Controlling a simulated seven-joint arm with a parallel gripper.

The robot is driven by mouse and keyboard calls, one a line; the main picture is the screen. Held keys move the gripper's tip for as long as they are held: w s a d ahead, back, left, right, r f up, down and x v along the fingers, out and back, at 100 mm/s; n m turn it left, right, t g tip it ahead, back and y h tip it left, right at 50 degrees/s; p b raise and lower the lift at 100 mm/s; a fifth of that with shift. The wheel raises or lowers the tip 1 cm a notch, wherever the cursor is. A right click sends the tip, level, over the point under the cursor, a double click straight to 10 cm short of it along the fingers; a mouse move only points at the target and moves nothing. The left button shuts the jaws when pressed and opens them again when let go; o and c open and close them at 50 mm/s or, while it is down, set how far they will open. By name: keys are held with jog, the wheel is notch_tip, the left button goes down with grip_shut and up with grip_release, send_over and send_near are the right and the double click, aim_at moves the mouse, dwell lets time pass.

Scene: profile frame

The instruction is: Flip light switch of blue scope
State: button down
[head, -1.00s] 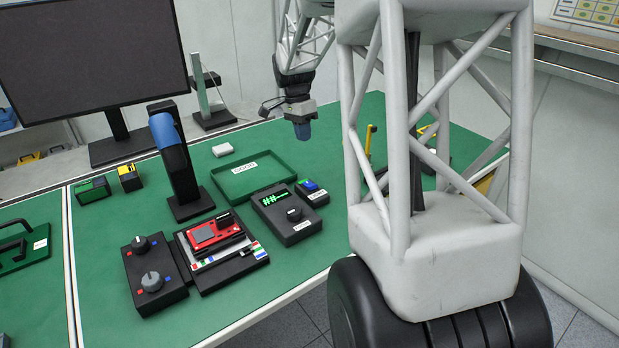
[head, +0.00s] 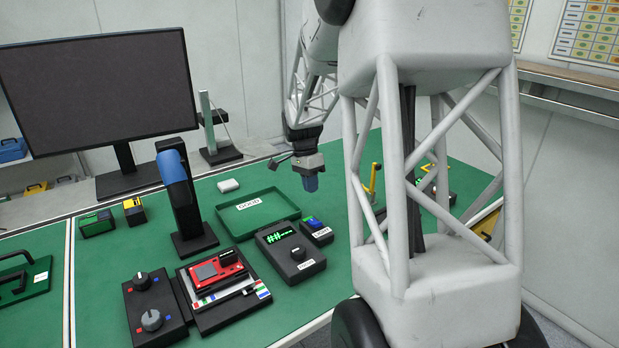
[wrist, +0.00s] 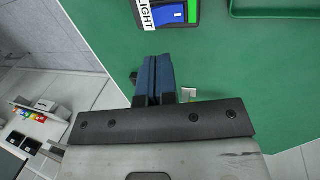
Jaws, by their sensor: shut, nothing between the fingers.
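The blue scope (head: 178,185) stands upright on a black base on the green bench, blue at its top. The light switch (head: 316,230) is a small black box with a blue rocker, right of the scope. In the wrist view the light switch (wrist: 172,12) is cut off by the top edge, with its blue rocker, a green patch and a "LIGHT" label showing. My gripper (head: 310,184) hangs above the bench, beyond the switch in the head view. Its blue fingers (wrist: 160,62) are together, empty and apart from the switch.
A green tray (head: 226,211) lies left of the switch. A black box with a display (head: 285,262), a red device (head: 217,267) and a two-knob box (head: 137,316) stand nearer. A yellow stand (head: 371,180) is at right. Bare bench surrounds my fingers.

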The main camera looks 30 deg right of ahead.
aim_at(314, 221)
jog(key=x, duration=0.9)
jog(key=shift+s+f, duration=0.15)
jog(key=shift+f, duration=0.25)
jog(key=shift+s+f+t, duration=0.15)
jog(key=shift+t, duration=0.15)
jog(key=shift+f, duration=0.25)
dwell(0.3)
jog(key=shift+w, duration=0.75)
jog(key=shift+r, duration=0.15)
jog(key=v, duration=1.4)
jog(key=shift+s, duration=0.2)
